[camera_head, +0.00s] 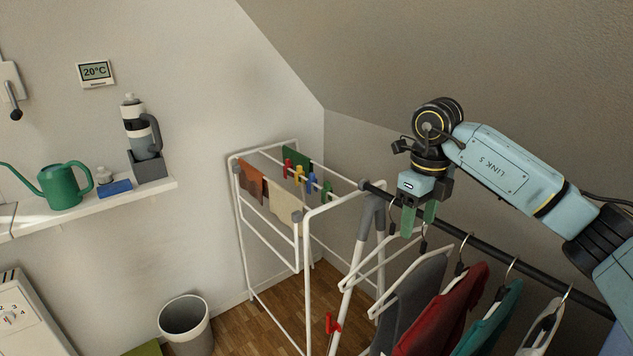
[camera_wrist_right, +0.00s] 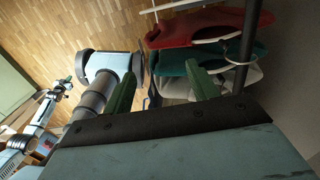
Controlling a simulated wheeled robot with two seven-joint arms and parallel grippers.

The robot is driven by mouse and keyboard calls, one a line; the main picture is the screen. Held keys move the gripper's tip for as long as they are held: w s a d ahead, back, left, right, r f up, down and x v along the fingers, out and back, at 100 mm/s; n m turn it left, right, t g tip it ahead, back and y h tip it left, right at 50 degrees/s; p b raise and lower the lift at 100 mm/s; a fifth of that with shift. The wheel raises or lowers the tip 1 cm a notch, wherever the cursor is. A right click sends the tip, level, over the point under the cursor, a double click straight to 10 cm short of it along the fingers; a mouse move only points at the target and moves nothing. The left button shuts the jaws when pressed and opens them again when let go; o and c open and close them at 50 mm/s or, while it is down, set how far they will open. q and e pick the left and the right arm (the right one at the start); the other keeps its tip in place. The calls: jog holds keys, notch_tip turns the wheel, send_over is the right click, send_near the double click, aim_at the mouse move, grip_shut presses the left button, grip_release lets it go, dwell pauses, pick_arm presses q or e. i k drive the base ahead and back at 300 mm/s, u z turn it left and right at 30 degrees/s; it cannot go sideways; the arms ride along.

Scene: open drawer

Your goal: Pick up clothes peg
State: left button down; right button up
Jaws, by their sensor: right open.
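Several small clothes pegs sit on the white drying rack (camera_head: 300,247) in the head view: a red peg (camera_head: 287,168), a yellow peg (camera_head: 298,174), a blue peg (camera_head: 310,182) and a green peg (camera_head: 327,191). Another red, peg-like piece (camera_head: 331,324) shows low on the rack. My right gripper (camera_head: 419,219) is open, its green fingers pointing down by the dark clothes rail, to the right of the pegs and apart from them. In the right wrist view its two fingers (camera_wrist_right: 162,90) are spread, with no peg seen between them. My left gripper is out of view.
A dark rail (camera_head: 482,244) carries hangers with a grey garment (camera_head: 412,292), a red garment (camera_head: 441,312) and a teal garment (camera_head: 490,322) below my right arm. Cloths hang on the rack. A shelf (camera_head: 135,191) with a watering can (camera_head: 62,186) and a bin (camera_head: 186,326) stand left.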

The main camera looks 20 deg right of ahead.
aim_at(327, 187)
jog(key=i, duration=1.4)
